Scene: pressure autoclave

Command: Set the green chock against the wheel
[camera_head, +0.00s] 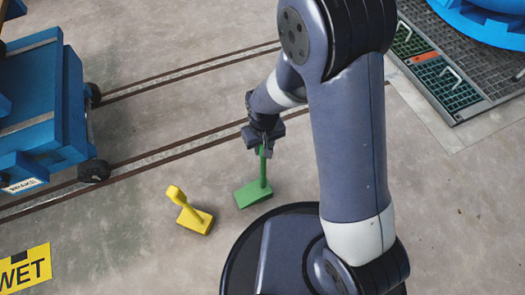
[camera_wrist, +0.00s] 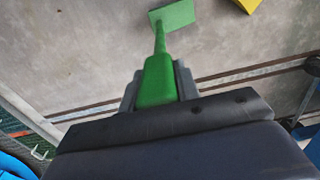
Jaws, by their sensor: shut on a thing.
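The green chock (camera_head: 252,192) has a wedge-shaped base and an upright handle. My gripper (camera_head: 263,146) is shut on the top of its handle. In the wrist view the green handle (camera_wrist: 158,82) sits between the two grey fingers, with the base (camera_wrist: 174,16) beyond it. I cannot tell whether the base touches the floor. The blue cart (camera_head: 45,100) stands at the left, with a dark wheel (camera_head: 94,171) at its lower right corner on the rail. The chock is to the right of this wheel, well apart from it.
A yellow chock (camera_head: 195,220) with a handle stands on the floor between the green chock and the cart. Two floor rails (camera_head: 180,152) run diagonally. A yellow WET sign (camera_head: 25,268) lies lower left. A floor grating (camera_head: 445,85) is at the upper right.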

